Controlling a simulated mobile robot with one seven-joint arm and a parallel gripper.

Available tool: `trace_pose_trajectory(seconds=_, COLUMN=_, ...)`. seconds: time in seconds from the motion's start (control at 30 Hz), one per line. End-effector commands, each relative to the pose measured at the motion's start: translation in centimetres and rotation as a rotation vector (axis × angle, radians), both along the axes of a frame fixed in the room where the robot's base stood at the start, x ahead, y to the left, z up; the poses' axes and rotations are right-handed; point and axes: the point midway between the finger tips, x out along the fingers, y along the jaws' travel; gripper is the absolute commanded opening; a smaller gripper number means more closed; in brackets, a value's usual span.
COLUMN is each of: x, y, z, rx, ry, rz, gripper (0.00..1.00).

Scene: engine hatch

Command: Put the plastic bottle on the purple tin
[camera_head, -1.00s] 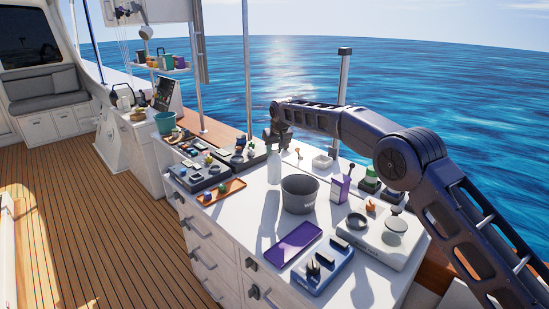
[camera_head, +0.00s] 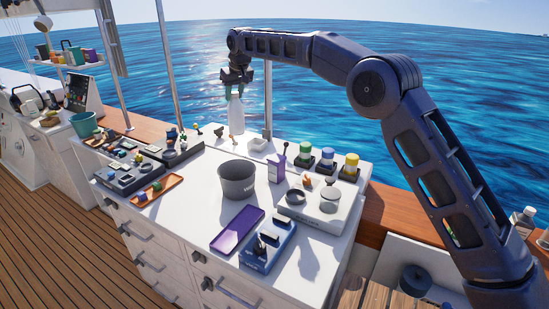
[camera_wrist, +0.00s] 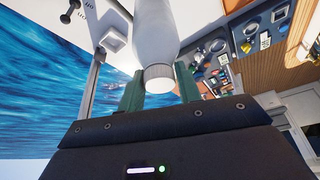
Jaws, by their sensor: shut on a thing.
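The plastic bottle (camera_head: 236,117) is whitish and hangs upright below my gripper (camera_head: 236,90), above the far part of the white counter. My gripper is shut on its top end. In the wrist view, the bottle (camera_wrist: 155,32) reaches away from me, its cap end between the green fingers (camera_wrist: 159,92). A flat, shallow purple tin (camera_head: 237,230), like a tray, lies empty at the counter's near edge. The bottle is apart from it, higher and farther back. A small upright purple box (camera_head: 276,168) with a dark stick also stands behind the grey bucket.
The grey bucket (camera_head: 237,181) stands between the bottle and the purple tin. A blue block set (camera_head: 268,247) sits right beside the tin. A white scale-like unit (camera_head: 318,208), several coloured jars (camera_head: 328,158) and an orange tray (camera_head: 158,189) also occupy the counter (camera_head: 195,215).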

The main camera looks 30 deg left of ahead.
Motion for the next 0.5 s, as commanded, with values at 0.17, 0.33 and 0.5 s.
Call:
trace_pose_trajectory(seconds=0.17, x=2.1, y=-4.9, z=4.0, rx=0.002, ry=-0.001, rz=-0.018, gripper=0.01)
trace_pose_trajectory(seconds=0.33, x=3.4, y=-9.4, z=7.2, rx=0.002, ry=-0.003, rz=-0.031, gripper=0.01)
trace_pose_trajectory(seconds=0.5, x=4.2, y=-13.1, z=9.5, rx=-0.001, ry=-0.006, rz=-0.04, gripper=0.01)
